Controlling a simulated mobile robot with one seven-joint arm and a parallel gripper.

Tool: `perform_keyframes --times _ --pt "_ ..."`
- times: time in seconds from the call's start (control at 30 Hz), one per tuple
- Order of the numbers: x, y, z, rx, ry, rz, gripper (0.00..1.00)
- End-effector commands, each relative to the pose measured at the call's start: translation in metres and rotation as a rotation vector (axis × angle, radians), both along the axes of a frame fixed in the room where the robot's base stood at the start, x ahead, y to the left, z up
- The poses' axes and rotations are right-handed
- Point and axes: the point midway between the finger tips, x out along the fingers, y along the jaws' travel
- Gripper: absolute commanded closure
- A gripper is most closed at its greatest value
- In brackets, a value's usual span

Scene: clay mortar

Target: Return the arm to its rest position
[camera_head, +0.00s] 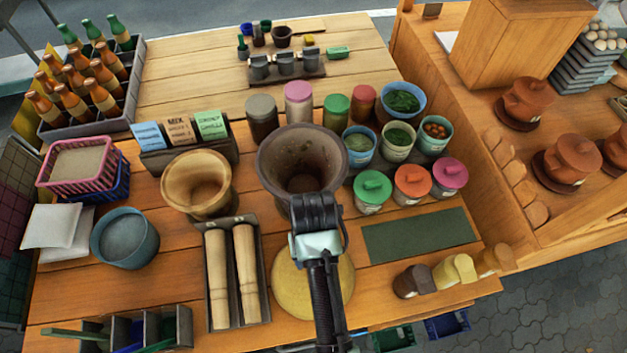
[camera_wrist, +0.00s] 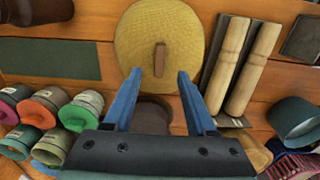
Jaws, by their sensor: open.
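My gripper (camera_wrist: 159,74) shows in the wrist view with its two blue fingers spread apart and nothing between them. In the head view my arm reaches up from the bottom edge, and its dark bent joint covers the front rim of the large clay mortar (camera_head: 290,150); the fingers cannot be made out there. The mortar stands upright, and its inside looks empty. A round yellow lid (camera_head: 290,285) lies flat in front of it, partly hidden by my arm. The lid (camera_wrist: 150,25) has a wooden handle in the wrist view, beyond my fingertips.
A pale wooden mortar (camera_head: 196,182) and two wooden pestles (camera_head: 217,275) in a dark tray stand left of my arm. Lidded jars (camera_head: 411,181) and bowls crowd the right. A flat green mat (camera_head: 420,236) lies clear. A bottle crate (camera_head: 95,125) stands at the back left.

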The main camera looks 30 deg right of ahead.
Motion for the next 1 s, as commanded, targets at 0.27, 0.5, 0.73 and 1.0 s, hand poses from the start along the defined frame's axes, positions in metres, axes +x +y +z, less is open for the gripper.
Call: perform_keyframes --times 0.27,0.5,0.73,1.0 --pt "0.001 0.000 0.045 0.000 -0.002 0.000 0.43" --pt "0.000 0.000 0.054 0.001 0.001 0.000 0.43" --pt "0.012 -0.001 0.061 -0.017 -0.048 0.007 0.43" --pt "0.129 -0.003 0.174 -0.176 -0.588 0.078 0.43"
